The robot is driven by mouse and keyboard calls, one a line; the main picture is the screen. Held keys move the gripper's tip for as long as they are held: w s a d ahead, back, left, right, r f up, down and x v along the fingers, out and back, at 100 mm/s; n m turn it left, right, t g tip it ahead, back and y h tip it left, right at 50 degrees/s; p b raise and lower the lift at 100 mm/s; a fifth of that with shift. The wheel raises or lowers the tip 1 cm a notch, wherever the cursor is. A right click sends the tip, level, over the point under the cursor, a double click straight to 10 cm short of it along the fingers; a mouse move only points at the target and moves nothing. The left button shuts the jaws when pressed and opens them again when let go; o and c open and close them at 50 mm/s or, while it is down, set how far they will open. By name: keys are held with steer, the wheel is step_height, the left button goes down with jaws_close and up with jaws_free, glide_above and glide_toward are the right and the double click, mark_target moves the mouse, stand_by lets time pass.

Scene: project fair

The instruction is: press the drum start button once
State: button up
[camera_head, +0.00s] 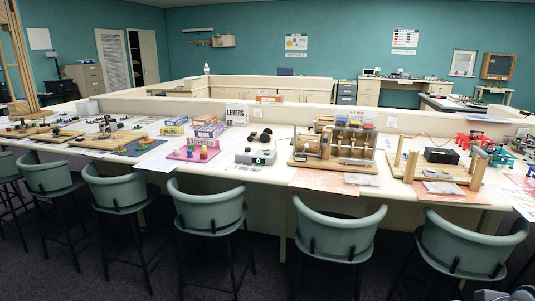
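A grey control box (256,156) sits on the long white counter (270,183) near the middle. A small green spot (258,161) shows on its front, maybe a button or light; its label is too small to read. To its right stands a wooden apparatus (310,155) with metal parts on a wooden base. I cannot tell which of these is the drum or its start button. A pink stand (185,154) with small coloured knobs is left of the grey box.
Several green chairs, one at centre (338,232), line the near side of the counter. Another wooden rig with a black box (441,156) stands at right. Dark carpet (150,275) lies in front.

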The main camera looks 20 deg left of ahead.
jaws_close()
stand_by(1.3)
